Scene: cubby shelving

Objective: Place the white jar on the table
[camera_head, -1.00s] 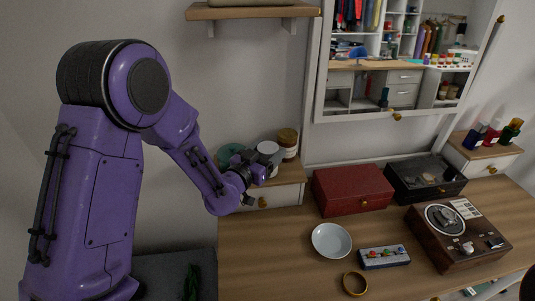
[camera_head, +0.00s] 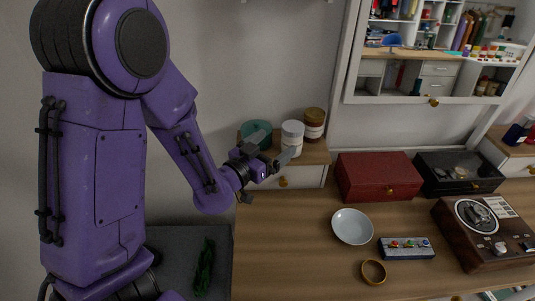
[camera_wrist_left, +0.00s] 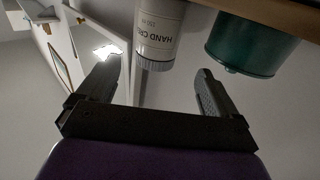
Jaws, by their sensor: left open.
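The white jar (camera_head: 292,138) stands upright on a small wooden shelf top above a drawer, between a green container (camera_head: 257,134) and a brown jar (camera_head: 314,123). In the left wrist view the white jar (camera_wrist_left: 160,32), labelled as hand cream, appears upside down beyond the fingers, nearer the left finger; the green container (camera_wrist_left: 250,45) is to its right. My left gripper (camera_head: 273,149) is open and empty, in front of the white jar and a little to its left. The wooden table (camera_head: 290,245) lies below. My right gripper is out of view.
On the table are a red box (camera_head: 375,177), a black box (camera_head: 458,174), a white bowl (camera_head: 352,227), a small panel with coloured knobs (camera_head: 406,248), a gold ring (camera_head: 373,271) and a brown recorder-like device (camera_head: 487,232). The table's left front area is bare.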

